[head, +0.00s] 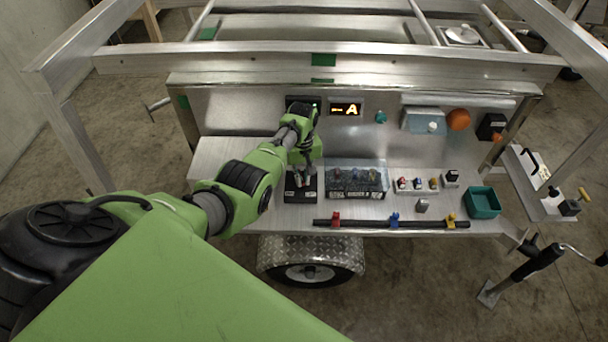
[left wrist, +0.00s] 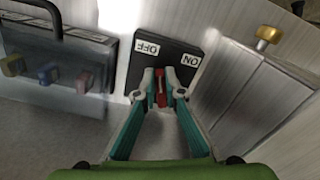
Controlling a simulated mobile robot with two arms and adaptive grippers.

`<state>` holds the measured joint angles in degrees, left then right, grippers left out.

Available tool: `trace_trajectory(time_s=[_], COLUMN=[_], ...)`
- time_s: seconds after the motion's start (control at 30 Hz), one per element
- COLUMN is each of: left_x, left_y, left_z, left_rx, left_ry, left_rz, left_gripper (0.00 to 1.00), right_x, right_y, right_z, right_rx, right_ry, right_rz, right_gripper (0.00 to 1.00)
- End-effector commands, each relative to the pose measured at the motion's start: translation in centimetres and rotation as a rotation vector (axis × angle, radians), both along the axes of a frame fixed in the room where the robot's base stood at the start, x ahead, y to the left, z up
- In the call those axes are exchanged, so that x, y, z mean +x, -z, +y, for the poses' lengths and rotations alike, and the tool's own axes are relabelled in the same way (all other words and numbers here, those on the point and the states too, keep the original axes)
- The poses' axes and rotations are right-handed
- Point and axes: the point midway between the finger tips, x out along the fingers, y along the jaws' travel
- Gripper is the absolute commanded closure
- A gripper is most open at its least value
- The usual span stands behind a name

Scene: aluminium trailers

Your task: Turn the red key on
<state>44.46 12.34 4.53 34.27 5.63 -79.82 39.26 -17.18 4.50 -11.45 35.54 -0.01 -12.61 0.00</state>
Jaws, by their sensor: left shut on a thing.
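The red key (left wrist: 161,88) sits upright on a black switch plate (left wrist: 178,58) with white OFF and ON labels, which read upside down in the left wrist view. OFF is on the left there and ON on the right. The plate also shows in the head view (head: 300,195), on the trailer's metal shelf. My left gripper (left wrist: 162,92) is shut on the red key, with one fingertip on each side of it. In the head view my left gripper (head: 304,172) reaches down over the plate and partly covers the key. My right gripper is out of view.
A clear-lidded box (head: 357,180) stands just right of the switch plate. Farther right are small coloured switches (head: 418,184) and a teal bin (head: 482,202). A black bar (head: 365,224) with coloured clips runs along the shelf's front. An orange-lit display (head: 346,109) is on the back panel.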

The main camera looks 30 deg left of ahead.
Motion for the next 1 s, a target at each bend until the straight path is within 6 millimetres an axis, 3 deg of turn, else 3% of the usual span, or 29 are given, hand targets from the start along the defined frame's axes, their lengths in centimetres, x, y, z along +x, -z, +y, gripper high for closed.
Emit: trace_trajectory(time_s=[0.4,1.0], left_x=[-0.6,-0.9], left_y=[-0.1,0.1], left_z=[0.6,1.7], left_rx=[-0.001,-0.001], left_ry=[0.397,0.934], left_rz=[0.002,0.002], left_gripper=[1.0,1.0], right_x=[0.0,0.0], right_y=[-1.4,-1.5], right_z=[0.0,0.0], right_rx=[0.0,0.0], right_ry=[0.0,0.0], right_rz=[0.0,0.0], right_gripper=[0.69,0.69])
